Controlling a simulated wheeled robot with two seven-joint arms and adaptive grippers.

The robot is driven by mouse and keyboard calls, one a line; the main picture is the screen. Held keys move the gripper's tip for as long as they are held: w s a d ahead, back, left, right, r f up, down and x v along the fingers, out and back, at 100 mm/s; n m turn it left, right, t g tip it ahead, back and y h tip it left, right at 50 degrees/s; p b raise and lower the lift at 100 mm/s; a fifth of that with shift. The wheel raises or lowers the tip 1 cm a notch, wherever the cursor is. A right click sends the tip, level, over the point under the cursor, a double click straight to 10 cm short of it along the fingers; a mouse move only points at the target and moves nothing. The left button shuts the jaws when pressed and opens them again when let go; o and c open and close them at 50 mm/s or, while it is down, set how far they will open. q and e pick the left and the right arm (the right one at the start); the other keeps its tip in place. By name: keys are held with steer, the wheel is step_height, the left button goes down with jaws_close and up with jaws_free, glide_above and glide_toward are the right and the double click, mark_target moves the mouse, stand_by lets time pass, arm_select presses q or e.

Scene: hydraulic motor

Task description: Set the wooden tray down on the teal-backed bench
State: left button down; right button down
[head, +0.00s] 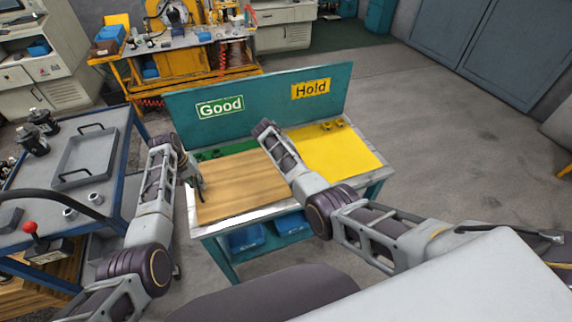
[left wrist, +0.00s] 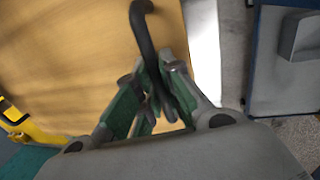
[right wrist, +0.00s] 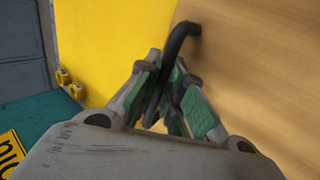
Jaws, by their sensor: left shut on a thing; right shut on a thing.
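The wooden tray (head: 240,187) is a flat light-brown board over the left half of the teal-backed bench (head: 258,100), level with its top. I cannot tell whether it touches the top. My left gripper (head: 196,180) is at the tray's left side. In the left wrist view, it (left wrist: 158,88) is shut on a black handle (left wrist: 142,28) of the tray. My right gripper (right wrist: 168,95) is shut on the opposite black handle (right wrist: 181,40). In the head view my right forearm hides that gripper and the tray's right edge.
A yellow mat (head: 338,155) covers the bench's right half, with small yellow parts (head: 333,125) behind it. The back panel bears a Good sign (head: 220,106) and a Hold sign (head: 311,89). A blue-framed cart with a grey tray (head: 88,155) stands left. Blue bins (head: 245,237) sit under the bench.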

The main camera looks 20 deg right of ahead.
arm_select(q)
steer(key=shift+f, duration=0.2)
arm_select(e)
steer(key=shift+f, duration=0.25)
arm_select(q)
steer(key=c, duration=1.5)
jaws_free()
steer(key=shift+c, duration=0.2)
arm_select(e)
steer(key=c, duration=1.5)
jaws_free()
steer(key=shift+c, duration=0.2)
arm_select(q)
steer(key=shift+r, duration=0.15)
step_height(320, 180, up, 12)
steer(key=a, duration=0.2)
steer(key=shift+a+f, duration=0.15)
steer(key=shift+f, duration=0.1)
arm_select(e)
steer(key=shift+a+r, duration=0.15)
steer(key=v, duration=1.1)
steer(key=shift+r, duration=0.3)
steer(key=shift+a, duration=0.1)
arm_select(q)
steer(key=shift+a, duration=0.15)
arm_select(e)
steer(key=shift+a, duration=0.15)
